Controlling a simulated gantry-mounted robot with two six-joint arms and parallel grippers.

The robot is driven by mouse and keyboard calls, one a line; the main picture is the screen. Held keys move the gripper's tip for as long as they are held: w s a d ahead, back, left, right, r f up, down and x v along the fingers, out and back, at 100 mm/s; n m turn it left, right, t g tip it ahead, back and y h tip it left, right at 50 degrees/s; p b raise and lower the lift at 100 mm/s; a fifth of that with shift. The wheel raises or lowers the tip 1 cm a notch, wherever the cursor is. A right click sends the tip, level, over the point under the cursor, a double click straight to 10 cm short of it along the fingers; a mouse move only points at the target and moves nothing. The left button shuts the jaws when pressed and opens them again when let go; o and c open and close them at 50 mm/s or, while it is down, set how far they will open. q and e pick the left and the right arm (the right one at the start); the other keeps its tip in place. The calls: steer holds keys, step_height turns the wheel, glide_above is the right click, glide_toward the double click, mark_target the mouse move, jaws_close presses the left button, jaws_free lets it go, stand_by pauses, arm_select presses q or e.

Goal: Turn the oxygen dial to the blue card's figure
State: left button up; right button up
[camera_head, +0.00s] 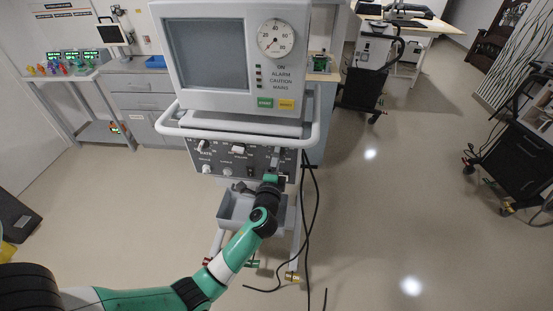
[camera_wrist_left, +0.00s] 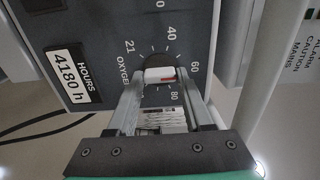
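The ventilator (camera_head: 247,100) stands upright in front of me with its knob panel below the screen. My left gripper (camera_head: 271,179) is at the lower right of that panel and hides the oxygen dial in the head view. I see no blue card. My right gripper is out of view.
A white handrail (camera_head: 240,132) runs across the ventilator above the panel. A grey tray (camera_head: 235,208) hangs below it, and black cables (camera_head: 307,215) trail to the floor. An hours counter (camera_wrist_left: 72,74) sits beside the dial.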

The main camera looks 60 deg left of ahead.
arm_select(q)
steer(key=o, duration=0.4)
steer(key=v, duration=1.1)
steer(key=shift+s+d, duration=0.2)
steer(key=shift+d, duration=0.1)
